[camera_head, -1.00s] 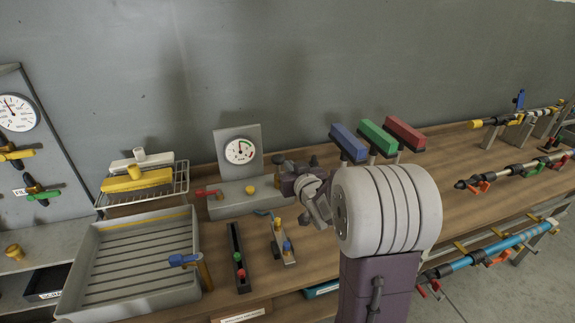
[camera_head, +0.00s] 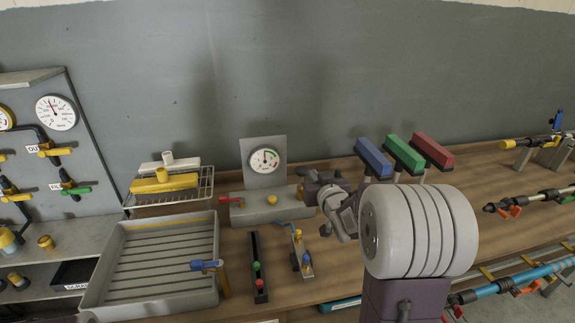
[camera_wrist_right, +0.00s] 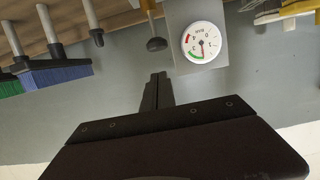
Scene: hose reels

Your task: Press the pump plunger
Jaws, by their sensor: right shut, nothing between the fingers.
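The pump is a grey box (camera_head: 291,207) on the wooden bench, with a dial gauge (camera_head: 264,160) behind it, a red lever and a yellow knob on top. In the right wrist view, which is upside down, the plunger shows as a dark round knob (camera_wrist_right: 157,44) on a rod beside the gauge, with a yellow part at its base. My right gripper (camera_wrist_right: 160,80) is shut and empty; its fingertips appear close to the knob, with a visible gap between them in the picture. In the head view my right gripper (camera_head: 318,183) is by the box's right end, its fingertips hard to make out.
Blue, green and red brushes (camera_head: 405,153) stand to the right of the gripper. A grey ribbed tray (camera_head: 101,275) and a wire rack are on the left. Narrow stands with coloured knobs (camera_head: 257,268) sit in front of the pump. Hose fittings lie at far right.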

